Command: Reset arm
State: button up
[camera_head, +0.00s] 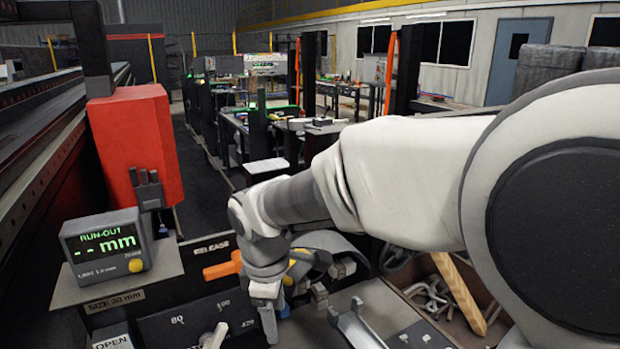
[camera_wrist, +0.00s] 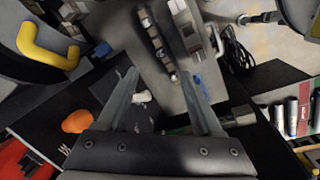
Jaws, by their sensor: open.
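My arm reaches in from the right in the head view and bends downward. My gripper (camera_head: 266,312) points down at its end, over the dark bench with the labelled panel. In the wrist view, my gripper (camera_wrist: 160,75) shows two grey fingers spread wide apart, with nothing held between them. A dark linked strip (camera_wrist: 155,42) and a grey metal block (camera_wrist: 186,28) lie on the grey surface beyond the fingertips. An orange handle (camera_head: 222,268) is just left of my gripper in the head view; an orange knob (camera_wrist: 77,121) shows at left in the wrist view.
A display box (camera_head: 106,246) reading "RUN-OUT -- mm" stands at left, below a red housing (camera_head: 135,143). A white lever (camera_head: 213,337) rises from the panel. A bin (camera_head: 438,295) of metal parts lies at right. A yellow handle (camera_wrist: 47,45) is at upper left in the wrist view.

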jog(key=s+d+r+m+t+p, duration=0.1)
jog(key=s+d+r+m, duration=0.4)
jog(key=d, duration=0.5)
jog(key=s+d+r+m+t+p, duration=0.2)
jog(key=s+d+r+m, duration=0.4)
jog(key=s+d+m, duration=0.3)
jog(key=d+m, duration=0.1)
jog(key=m, duration=0.2)
jog(key=shift+t, duration=0.4)
